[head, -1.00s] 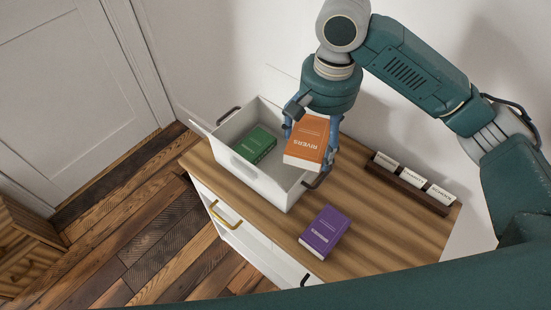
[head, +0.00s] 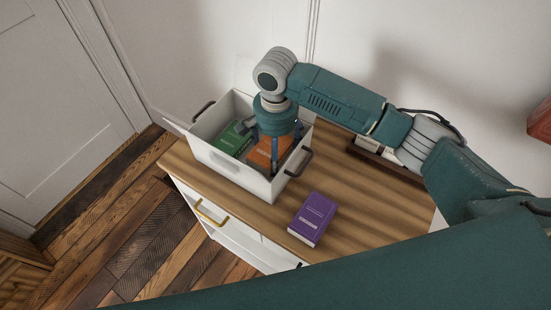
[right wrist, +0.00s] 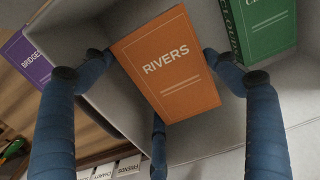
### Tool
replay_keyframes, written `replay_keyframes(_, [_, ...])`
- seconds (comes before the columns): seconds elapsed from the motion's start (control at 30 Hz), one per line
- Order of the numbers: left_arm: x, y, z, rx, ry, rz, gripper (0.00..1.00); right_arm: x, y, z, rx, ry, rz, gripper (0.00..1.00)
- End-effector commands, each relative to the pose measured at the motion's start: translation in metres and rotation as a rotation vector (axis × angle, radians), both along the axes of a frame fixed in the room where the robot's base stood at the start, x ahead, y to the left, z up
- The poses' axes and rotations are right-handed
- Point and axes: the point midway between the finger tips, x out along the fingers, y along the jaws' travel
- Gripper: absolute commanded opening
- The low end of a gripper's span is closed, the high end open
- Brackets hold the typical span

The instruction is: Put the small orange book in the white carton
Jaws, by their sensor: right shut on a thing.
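The orange book (head: 260,154), titled RIVERS, is inside the white carton (head: 245,181), in its right half. My right gripper (head: 274,152) reaches down into the carton from above and is shut on the book. In the right wrist view the orange book (right wrist: 166,68) shows its cover between the blue fingers, with carton walls around it. I cannot tell whether the book touches the carton floor. A green book (head: 234,138) lies in the carton's left part, beside the orange one. My left gripper is not in view.
The carton stands on a wooden cabinet top (head: 370,205). A purple book (head: 313,217) lies on the top near its front edge, right of the carton. A dark rack with white cards (head: 374,147) is at the back, partly hidden by my right arm. Carton handles stick out at both ends.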

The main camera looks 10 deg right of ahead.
Motion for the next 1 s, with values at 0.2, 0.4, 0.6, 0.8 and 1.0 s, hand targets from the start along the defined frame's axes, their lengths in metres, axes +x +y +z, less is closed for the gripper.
replay_keyframes(0.2, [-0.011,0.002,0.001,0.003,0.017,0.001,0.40,-0.001,0.000,-0.023,-0.001,0.002,0.001,0.55])
replay_keyframes(0.4, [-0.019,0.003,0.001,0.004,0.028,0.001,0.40,0.000,0.000,-0.047,0.001,0.001,0.001,0.55])
replay_keyframes(0.6, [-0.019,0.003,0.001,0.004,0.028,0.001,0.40,0.000,0.000,-0.048,0.001,-0.001,0.002,0.55])
replay_keyframes(0.8, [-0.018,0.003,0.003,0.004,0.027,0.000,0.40,0.000,0.001,-0.051,0.001,0.001,0.001,0.55])
replay_keyframes(1.0, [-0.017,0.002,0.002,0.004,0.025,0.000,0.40,0.000,0.000,-0.051,0.000,0.000,0.002,1.00])
